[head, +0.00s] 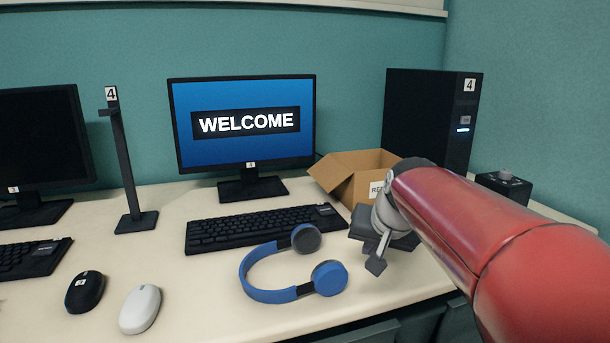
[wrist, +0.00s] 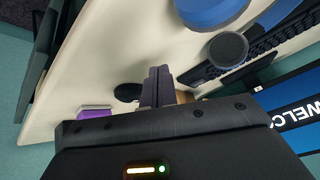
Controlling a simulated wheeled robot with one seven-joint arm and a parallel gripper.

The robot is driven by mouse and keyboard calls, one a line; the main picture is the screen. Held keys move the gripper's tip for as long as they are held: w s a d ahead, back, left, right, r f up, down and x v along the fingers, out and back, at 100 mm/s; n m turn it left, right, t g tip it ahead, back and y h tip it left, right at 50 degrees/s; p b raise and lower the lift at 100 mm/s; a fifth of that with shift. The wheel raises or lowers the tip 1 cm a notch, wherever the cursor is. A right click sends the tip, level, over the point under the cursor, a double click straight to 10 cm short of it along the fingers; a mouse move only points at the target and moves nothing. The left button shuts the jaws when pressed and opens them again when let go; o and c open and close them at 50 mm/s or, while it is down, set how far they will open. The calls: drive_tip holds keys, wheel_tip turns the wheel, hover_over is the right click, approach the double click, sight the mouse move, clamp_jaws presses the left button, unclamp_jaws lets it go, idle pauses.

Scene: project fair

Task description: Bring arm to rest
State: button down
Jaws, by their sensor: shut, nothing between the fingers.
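My red arm reaches in from the right in the head view. My gripper (head: 376,264) hangs at its end over the right part of the desk, just right of the blue headphones (head: 268,293). In the wrist view the two fingers of my gripper (wrist: 158,72) are together with nothing between them. The headphones lie on the desk, apart from the gripper in the head view; part of them shows at the top of the wrist view (wrist: 212,10).
An open cardboard box (head: 345,165) stands behind my gripper, partly hidden by the arm. A black computer tower (head: 425,115), a WELCOME monitor (head: 242,150), a keyboard (head: 250,230), a headphone stand (head: 127,170) and a white mouse (head: 140,309) are on the desk (head: 200,290).

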drive_tip(key=s+d+f, duration=0.1)
drive_tip(key=s+f, duration=0.2)
drive_tip(key=s, duration=0.4)
drive_tip(key=s+d+f+n, duration=0.1)
drive_tip(key=s+f, duration=0.2)
drive_tip(key=s, duration=0.5)
drive_tip(key=s+d+f+n+g+h, duration=0.1)
drive_tip(key=s+f, duration=0.3)
drive_tip(key=s, duration=0.4)
